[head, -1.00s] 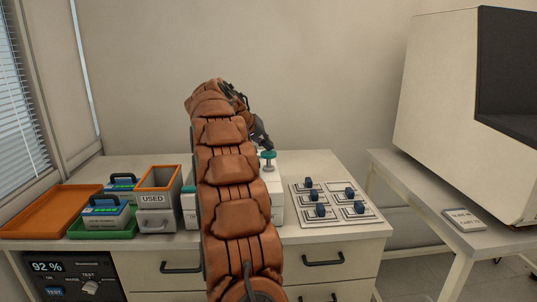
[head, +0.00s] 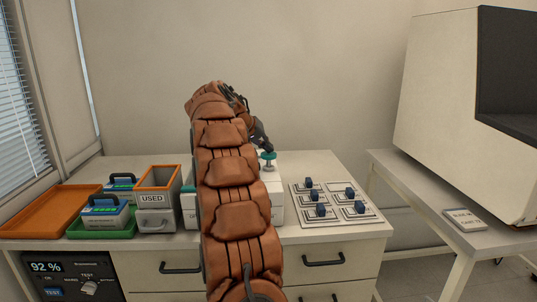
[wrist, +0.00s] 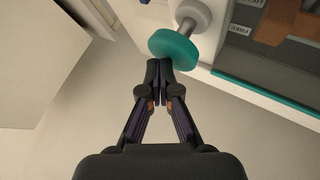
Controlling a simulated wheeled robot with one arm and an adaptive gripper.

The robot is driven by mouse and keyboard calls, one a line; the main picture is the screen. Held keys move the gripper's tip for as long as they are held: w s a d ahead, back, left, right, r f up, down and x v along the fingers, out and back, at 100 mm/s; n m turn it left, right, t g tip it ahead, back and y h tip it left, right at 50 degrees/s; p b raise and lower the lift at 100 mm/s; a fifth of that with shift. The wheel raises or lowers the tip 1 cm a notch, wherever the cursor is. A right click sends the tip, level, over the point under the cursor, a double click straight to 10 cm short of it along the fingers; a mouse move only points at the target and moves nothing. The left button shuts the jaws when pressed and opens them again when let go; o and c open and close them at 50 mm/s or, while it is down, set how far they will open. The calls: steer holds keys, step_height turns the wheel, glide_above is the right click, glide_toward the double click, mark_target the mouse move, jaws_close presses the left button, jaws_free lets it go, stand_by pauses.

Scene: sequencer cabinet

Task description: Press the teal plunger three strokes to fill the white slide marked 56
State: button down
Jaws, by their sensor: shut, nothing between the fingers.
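The teal plunger (head: 268,156) stands upright on a white dispenser box (head: 274,205), behind and to the right of my arm. In the wrist view, its round teal cap (wrist: 173,47) sits on a grey stem. My gripper (wrist: 159,68) is shut and empty, its fingertips close together at the edge of the cap. I cannot tell whether they touch it. In the head view my gripper (head: 264,143) is just above the plunger, and my arm hides much of the box. I cannot read a 56 on any slide.
A panel with several blue-knobbed pieces (head: 332,218) lies to the right. On the left are an orange tray (head: 45,212), a green tray (head: 104,231) with handled blocks, and a bin marked USED (head: 153,198). A large machine (head: 450,110) stands on the right table.

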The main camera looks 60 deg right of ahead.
mark_target(267, 154)
steer(key=shift+f+b, duration=0.85)
steer(key=shift+f, duration=0.2)
stand_by(1.0)
steer(key=shift+r, duration=0.1)
steer(key=shift+r+p, duration=1.25)
steer(key=shift+r, duration=0.55)
steer(key=shift+r, duration=0.1)
steer(key=shift+r+p, duration=1.85)
steer(key=shift+r, duration=0.55)
